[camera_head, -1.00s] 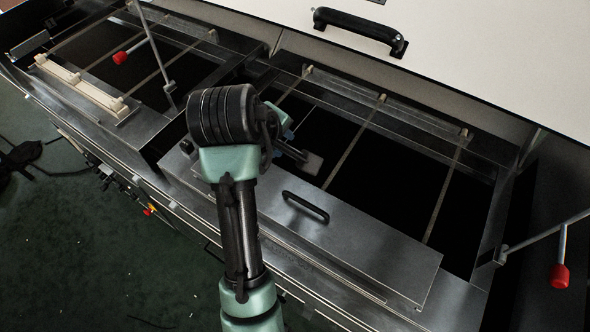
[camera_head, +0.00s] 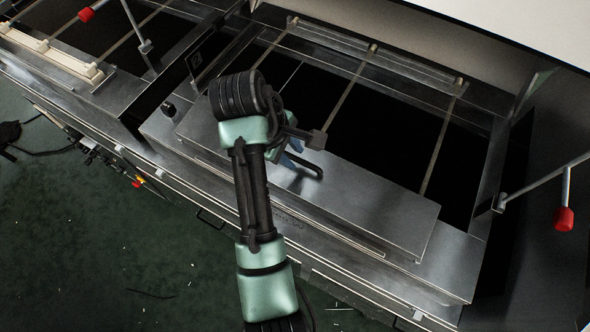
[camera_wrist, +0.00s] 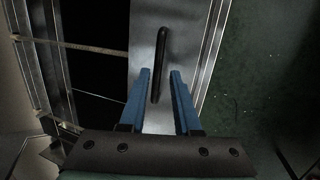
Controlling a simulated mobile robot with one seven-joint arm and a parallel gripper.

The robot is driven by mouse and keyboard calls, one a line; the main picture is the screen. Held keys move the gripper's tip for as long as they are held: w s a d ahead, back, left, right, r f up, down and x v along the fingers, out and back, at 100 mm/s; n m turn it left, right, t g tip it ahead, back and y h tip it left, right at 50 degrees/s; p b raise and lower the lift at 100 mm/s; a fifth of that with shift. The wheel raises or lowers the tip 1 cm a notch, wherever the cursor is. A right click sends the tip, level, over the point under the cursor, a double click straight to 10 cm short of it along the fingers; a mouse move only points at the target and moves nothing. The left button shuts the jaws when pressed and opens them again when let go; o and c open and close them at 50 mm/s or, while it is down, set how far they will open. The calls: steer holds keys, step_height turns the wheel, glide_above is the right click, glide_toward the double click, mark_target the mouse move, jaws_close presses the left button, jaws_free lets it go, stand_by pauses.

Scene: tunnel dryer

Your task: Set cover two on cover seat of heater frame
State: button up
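The cover, a long flat steel panel (camera_head: 370,205) with a black bar handle (camera_head: 312,168), lies along the front of the heater frame (camera_head: 480,205), its far edge beside the dark opening. The cover also shows in the wrist view (camera_wrist: 143,45), with its handle (camera_wrist: 162,45) running lengthwise. My gripper (camera_wrist: 160,70) has two blue fingers spread apart. The handle's near end shows between them, with a gap on either side. The height of the fingers above the cover is hard to tell. In the head view my arm hides part of the cover's left end.
Thin rods cross the dark opening (camera_head: 390,135). A rail with pegs (camera_head: 370,55) runs along its back. A lever with a red knob (camera_head: 564,219) stands at the right, another red knob (camera_head: 86,14) at the upper left. A cream bar (camera_head: 50,50) lies at the left.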

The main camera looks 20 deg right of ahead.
mark_target(296, 158)
steer(key=x, duration=0.3)
steer(key=p+x, duration=0.1)
steer(key=x, duration=0.1)
steer(key=shift+w, duration=0.3)
jaws_close()
steer(key=shift+r, duration=0.15)
stand_by(0.9)
